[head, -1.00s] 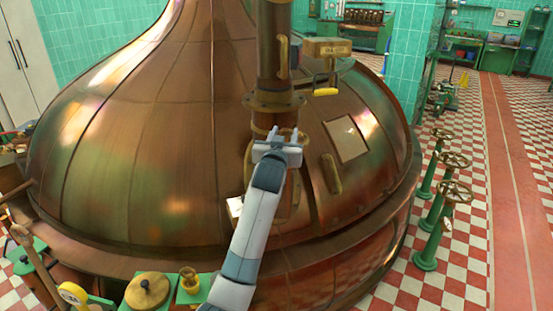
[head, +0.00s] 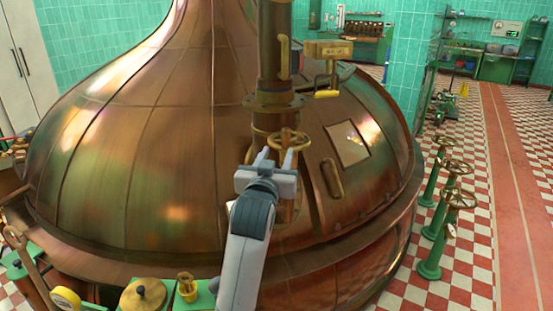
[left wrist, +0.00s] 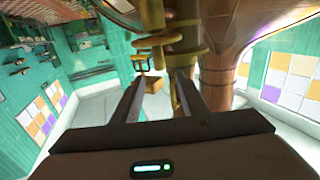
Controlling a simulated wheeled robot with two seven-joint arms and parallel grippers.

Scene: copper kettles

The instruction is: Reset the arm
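My left gripper (head: 275,156) is in the middle of the head view, in front of the large copper kettle (head: 110,150), its fingers pointing away from me. Its two fingers are apart with nothing gripped between them. A brass valve wheel (head: 289,138) on the kettle's upright pipe shows just beyond the fingertips. In the left wrist view the open fingers (left wrist: 158,88) stand apart, with brass pipework (left wrist: 183,45) beyond them. Contact with the wheel is not visible. My right gripper is not in view.
A brass box with a yellow handle (head: 328,50) is beside the pipe. Green stands with valve wheels (head: 459,198) are at right. A round wooden lid (head: 143,295) and small brass pot (head: 187,286) are at the front. The checkered floor at right has free room.

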